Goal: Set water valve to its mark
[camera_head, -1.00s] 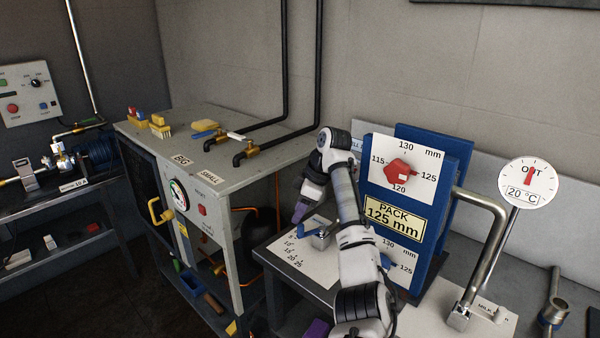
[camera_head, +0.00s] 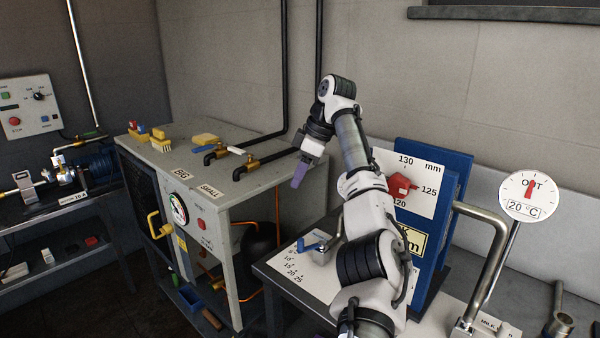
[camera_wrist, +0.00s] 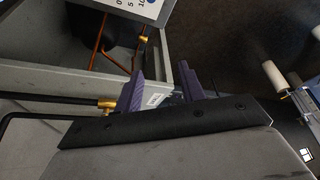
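A blue-handled lever valve (camera_head: 316,240) stands on a white scale plate (camera_head: 291,258) with numbers up to 25, on the bench below my gripper. I read no "water" label, and its mark is too small to make out. In the wrist view a corner of a numbered plate (camera_wrist: 122,7) shows at the top, with a bit of blue at the edge. My gripper (camera_head: 299,174) has purple fingers pointing down, above the bench's left end and apart from the valve. In the wrist view my gripper (camera_wrist: 160,88) has its fingers spread, with nothing held between them.
A blue board (camera_head: 449,165) with a red knob stands right of my arm. A bent steel pipe (camera_head: 499,245) and a round dial (camera_head: 529,195) are further right. The grey cabinet (camera_head: 250,175) with brass fittings, sponges and black pipes stands left.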

